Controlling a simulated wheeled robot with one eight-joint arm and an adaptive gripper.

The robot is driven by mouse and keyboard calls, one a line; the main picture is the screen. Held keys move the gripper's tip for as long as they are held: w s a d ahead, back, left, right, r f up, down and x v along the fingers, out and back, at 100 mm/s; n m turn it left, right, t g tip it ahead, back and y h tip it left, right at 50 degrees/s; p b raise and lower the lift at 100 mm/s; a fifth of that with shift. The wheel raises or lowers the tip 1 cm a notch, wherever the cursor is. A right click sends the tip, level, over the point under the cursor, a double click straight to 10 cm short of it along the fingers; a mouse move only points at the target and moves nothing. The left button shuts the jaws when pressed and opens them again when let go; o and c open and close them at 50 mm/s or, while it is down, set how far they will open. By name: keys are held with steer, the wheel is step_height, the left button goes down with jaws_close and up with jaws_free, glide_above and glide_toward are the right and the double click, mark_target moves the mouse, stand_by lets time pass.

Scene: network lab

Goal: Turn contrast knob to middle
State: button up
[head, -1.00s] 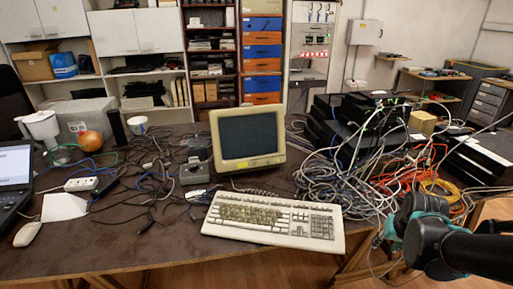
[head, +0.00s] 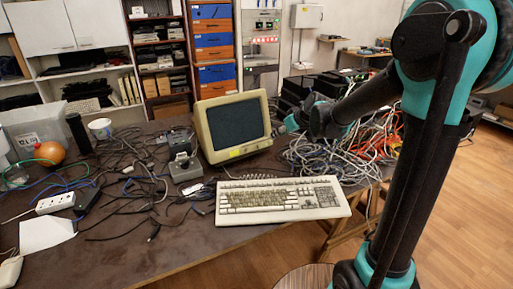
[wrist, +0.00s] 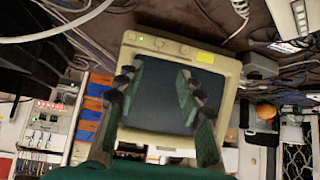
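The beige monitor (head: 261,155) stands on the table with its dark screen facing me. In the wrist view the monitor (wrist: 228,85) appears upside down, with small round controls (wrist: 161,43) along its lower bezel beside a yellow label (wrist: 205,57). I cannot tell which control is the contrast knob or how it is turned. My gripper (wrist: 160,72) is open and empty, its two fingers apart in front of the screen, with the tips toward the controls. In the head view my arm's end is just right of the monitor, and the fingers are not clear.
The keyboard (head: 280,200) lies in front of the monitor. Tangled cables (head: 335,160) and stacked black network boxes are at the right. A grey joystick-like device (head: 186,167), a power strip (head: 55,203) and more cables lie left.

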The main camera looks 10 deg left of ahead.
mark_target(260, 147)
steer(key=x, duration=1.7)
jaws_close()
